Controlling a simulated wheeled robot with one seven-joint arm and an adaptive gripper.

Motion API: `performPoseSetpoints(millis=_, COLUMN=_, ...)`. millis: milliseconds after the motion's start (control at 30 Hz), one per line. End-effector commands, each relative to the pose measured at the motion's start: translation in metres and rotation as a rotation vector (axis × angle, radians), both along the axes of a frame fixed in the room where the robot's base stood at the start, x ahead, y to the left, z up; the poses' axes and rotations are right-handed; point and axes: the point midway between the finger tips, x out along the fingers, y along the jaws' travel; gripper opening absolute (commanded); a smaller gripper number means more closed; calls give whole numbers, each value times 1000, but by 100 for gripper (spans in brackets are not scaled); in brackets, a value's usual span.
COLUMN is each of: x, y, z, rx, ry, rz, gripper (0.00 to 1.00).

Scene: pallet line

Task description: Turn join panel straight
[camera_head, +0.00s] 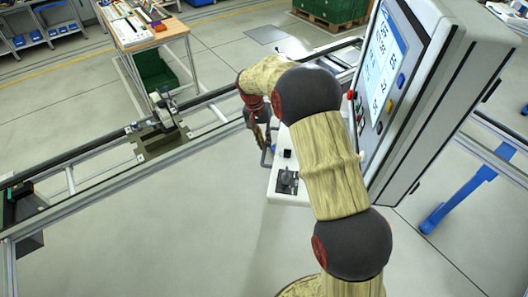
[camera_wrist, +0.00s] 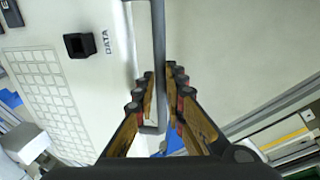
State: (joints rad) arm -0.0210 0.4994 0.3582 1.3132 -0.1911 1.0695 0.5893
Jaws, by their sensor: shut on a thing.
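The panel (camera_head: 440,105) is a large pale box with a dark edge. Its lit screen (camera_head: 383,62) faces left, and coloured buttons sit beside it. A white keyboard ledge (camera_head: 290,187) sticks out below; in the wrist view the ledge (camera_wrist: 105,80) shows a keypad, a black socket and the word DATA. A grey bar handle (camera_wrist: 159,50) runs along the ledge's edge. My gripper (camera_wrist: 157,85) is shut on this handle, its fingers on both sides of the bar. In the head view my gripper (camera_head: 264,138) is at the ledge's left side, partly hidden by my arm.
A rail line (camera_head: 75,160) runs across the left and behind the panel. A wooden-topped table (camera_head: 150,30) stands at the back, and a green crate on a pallet (camera_head: 330,12) is further back. A blue stand (camera_head: 460,195) is at right. The front floor is clear.

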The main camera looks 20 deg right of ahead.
Motion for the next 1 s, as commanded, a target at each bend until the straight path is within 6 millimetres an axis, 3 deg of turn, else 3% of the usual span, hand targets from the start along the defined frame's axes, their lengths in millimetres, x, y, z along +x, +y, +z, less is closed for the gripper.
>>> performPoseSetpoints(millis=200, x=17, y=-8, z=2, rx=0, ry=-8, rz=-41, gripper=0)
performPoseSetpoints(millis=667, x=19, y=-9, z=2, rx=0, ry=-7, rz=-50, gripper=0)
performPoseSetpoints(millis=700, x=19, y=-9, z=2, rx=0, ry=-7, rz=-50, gripper=13)
performPoseSetpoints(millis=1000, x=18, y=-9, z=1, rx=0, ry=-3, rz=-49, gripper=30)
